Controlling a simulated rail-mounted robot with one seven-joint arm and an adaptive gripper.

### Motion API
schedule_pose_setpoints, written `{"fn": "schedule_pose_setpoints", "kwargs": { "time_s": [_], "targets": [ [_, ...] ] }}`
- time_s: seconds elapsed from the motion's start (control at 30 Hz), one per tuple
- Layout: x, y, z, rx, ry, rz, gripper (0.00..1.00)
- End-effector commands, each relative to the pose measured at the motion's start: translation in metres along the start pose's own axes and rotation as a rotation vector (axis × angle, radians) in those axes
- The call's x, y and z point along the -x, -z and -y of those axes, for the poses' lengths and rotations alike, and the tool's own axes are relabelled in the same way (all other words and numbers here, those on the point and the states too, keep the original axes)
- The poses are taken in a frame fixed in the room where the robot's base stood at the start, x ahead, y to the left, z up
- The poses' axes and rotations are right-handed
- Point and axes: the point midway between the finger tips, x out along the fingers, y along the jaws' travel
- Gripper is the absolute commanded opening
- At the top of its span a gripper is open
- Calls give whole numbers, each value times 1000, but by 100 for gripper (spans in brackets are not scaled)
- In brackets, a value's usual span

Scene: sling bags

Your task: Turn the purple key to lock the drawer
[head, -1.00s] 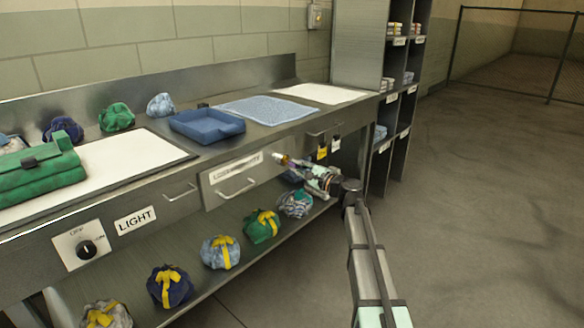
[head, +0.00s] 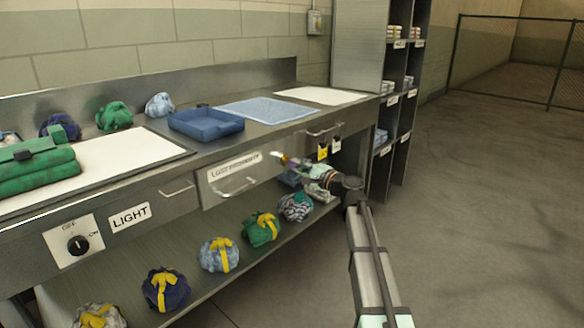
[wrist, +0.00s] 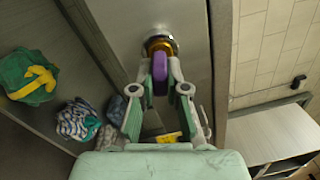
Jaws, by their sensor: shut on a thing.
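The purple key (wrist: 160,72) sits in a brass-coloured lock (wrist: 160,46) on the metal drawer front in the wrist view. My gripper (wrist: 163,90) is shut on the key's purple grip, one finger on each side. In the head view the drawer front (head: 213,187) carries a white label and a bar handle. The drawer looks closed, flush with the counter front. My gripper (head: 291,163) reaches the right end of that front from the right. The key is small and partly hidden by the fingers there.
A shelf under the counter holds several tied bundles, including a green one (head: 261,229). Yellow and white tags hang right of the drawer. A blue tray (head: 205,124) stands on the counter. A light dial (head: 78,244) is at left. Floor at right is clear.

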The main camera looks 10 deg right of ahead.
Motion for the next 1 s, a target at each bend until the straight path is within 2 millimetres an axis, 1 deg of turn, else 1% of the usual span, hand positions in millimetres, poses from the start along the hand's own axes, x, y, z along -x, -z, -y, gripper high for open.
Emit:
{"fn": "schedule_pose_setpoints", "kwargs": {
  "time_s": [0.47, 1.0],
  "targets": [
    [0, 0, -1, 16, -1, 0, 0],
    [0, 1, -2, 148, -1, 0, 0]
  ]
}}
